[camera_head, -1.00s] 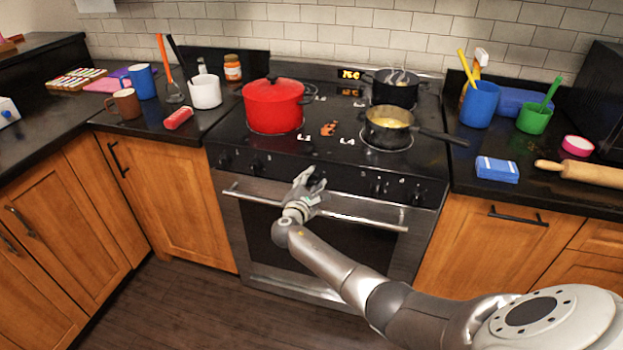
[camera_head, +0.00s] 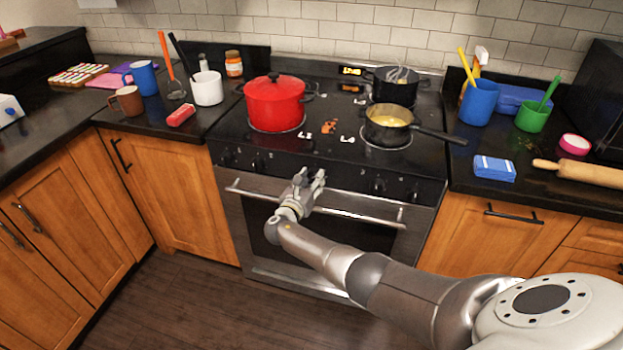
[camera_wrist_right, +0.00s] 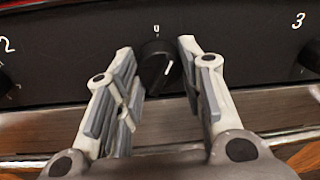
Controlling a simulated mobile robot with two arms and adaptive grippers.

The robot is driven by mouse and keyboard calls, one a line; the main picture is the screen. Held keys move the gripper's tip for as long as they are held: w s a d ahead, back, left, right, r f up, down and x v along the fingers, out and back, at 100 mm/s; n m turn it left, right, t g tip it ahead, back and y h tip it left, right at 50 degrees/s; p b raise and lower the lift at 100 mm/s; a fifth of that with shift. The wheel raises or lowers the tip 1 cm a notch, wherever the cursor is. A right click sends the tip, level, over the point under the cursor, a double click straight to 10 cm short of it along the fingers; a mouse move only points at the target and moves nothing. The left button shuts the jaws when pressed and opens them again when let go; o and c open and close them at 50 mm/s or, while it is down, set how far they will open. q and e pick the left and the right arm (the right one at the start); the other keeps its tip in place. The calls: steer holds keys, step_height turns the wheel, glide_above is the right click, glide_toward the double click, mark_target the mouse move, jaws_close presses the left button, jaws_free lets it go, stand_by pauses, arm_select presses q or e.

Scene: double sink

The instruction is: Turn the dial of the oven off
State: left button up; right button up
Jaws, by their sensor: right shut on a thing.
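The black oven (camera_head: 330,225) has a front panel with several black dials. My right gripper (camera_head: 310,174) is at the middle of this panel, above the oven's handle. In the head view my gripper hides this dial. My left gripper is not in view.
The metal oven handle (camera_head: 355,213) runs just below the dials. Other dials (camera_head: 379,187) sit to the right. A red pot (camera_head: 275,103), a pan (camera_head: 388,127) and a dark pot (camera_head: 395,87) stand on the cooktop. The floor in front is clear.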

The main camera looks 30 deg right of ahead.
steer(key=n, duration=0.4)
steer(key=shift+s+a+f+h, duration=0.1)
steer(key=shift+f+h, duration=0.15)
steer(key=shift+h, duration=0.05)
steer(key=shift+n, duration=0.4)
steer(key=o, duration=1.1)
steer(key=shift+c, duration=0.2)
steer(key=shift+r, duration=0.1)
steer(key=v, duration=1.2)
